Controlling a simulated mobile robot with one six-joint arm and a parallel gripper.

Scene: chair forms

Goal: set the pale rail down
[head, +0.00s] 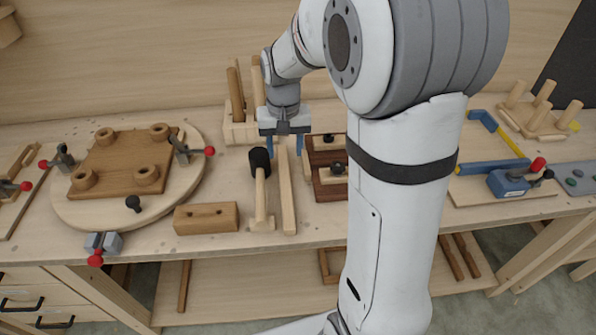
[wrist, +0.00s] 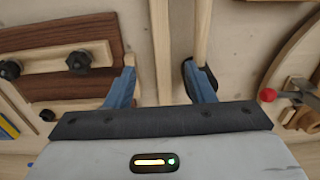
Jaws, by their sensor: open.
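The pale rail (head: 287,195) is a long, light wooden bar. It lies lengthwise on the workbench, its near end close to the front edge. My gripper (head: 284,147) is above the rail's far end with its blue fingers pointing down. In the wrist view, my gripper (wrist: 162,80) is open, and the rail (wrist: 162,40) runs between the two fingers with a gap on each side. The rail's far end is hidden below the gripper body in the wrist view.
A black-headed mallet (head: 262,205) lies close to the rail's left; its handle (wrist: 203,30) also shows in the wrist view. A dark brown board with black knobs (head: 325,190) is at the rail's right. A brown block (head: 206,218) and round turntable (head: 185,197) are further left.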

